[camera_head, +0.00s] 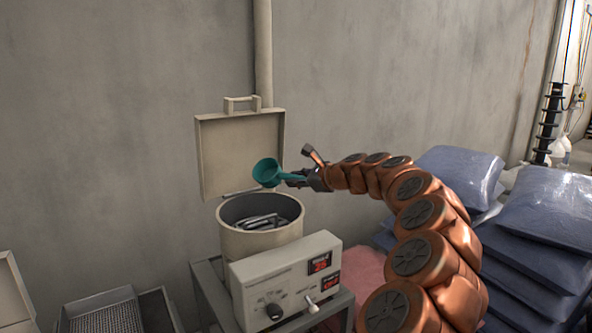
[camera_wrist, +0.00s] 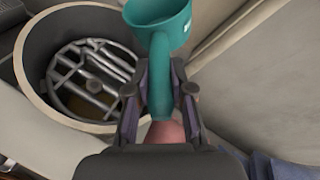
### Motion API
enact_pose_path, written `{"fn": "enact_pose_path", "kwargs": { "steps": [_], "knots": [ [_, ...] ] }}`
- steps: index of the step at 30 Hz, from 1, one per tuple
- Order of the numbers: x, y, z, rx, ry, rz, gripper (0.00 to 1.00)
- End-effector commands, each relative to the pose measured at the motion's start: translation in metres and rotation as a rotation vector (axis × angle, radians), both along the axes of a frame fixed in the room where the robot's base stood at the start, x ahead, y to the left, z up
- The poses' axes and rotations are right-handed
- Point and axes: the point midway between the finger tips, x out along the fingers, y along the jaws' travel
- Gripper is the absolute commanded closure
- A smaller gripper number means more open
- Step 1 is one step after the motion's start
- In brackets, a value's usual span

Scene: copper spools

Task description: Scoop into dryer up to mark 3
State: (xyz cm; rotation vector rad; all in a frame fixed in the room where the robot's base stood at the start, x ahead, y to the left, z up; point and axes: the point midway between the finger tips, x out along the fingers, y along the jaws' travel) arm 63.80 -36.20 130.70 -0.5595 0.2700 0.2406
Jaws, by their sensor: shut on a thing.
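My gripper (camera_head: 313,179) is shut on the handle of a teal scoop (camera_head: 267,172). In the wrist view my gripper (camera_wrist: 160,98) holds the handle between its fingers, and the scoop's cup (camera_wrist: 158,14) points away from it. The inside of the cup is not clear. The dryer (camera_head: 260,245) is a beige drum with its lid (camera_head: 238,152) standing open behind it. The scoop is above the dryer's rim, near the lid. In the wrist view the dryer's opening (camera_wrist: 38,90) shows a metal grille and some brownish material low inside. No level marks are readable.
A control box (camera_head: 287,280) with a knob, a switch and red displays stands in front of the dryer. Blue sacks (camera_head: 545,210) are stacked at the right. A grey tray (camera_head: 103,312) lies at the lower left. The wall rises close behind.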

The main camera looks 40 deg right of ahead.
Motion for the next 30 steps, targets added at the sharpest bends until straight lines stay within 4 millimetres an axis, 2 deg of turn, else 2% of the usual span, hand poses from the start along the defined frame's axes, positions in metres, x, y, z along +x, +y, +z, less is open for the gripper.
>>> {"fn": "enact_pose_path", "kwargs": {
  "steps": [2,10,24,30],
  "knots": [
    [0.0,-0.001,0.006,0.024,0.009,-0.001,1.0],
    [0.002,-0.006,0.0,0.214,0.08,-0.003,1.0],
    [0.0,-0.003,-0.018,0.692,0.254,-0.002,1.0],
    [0.0,-0.002,0.008,0.68,0.248,-0.002,1.0]
  ]
}}
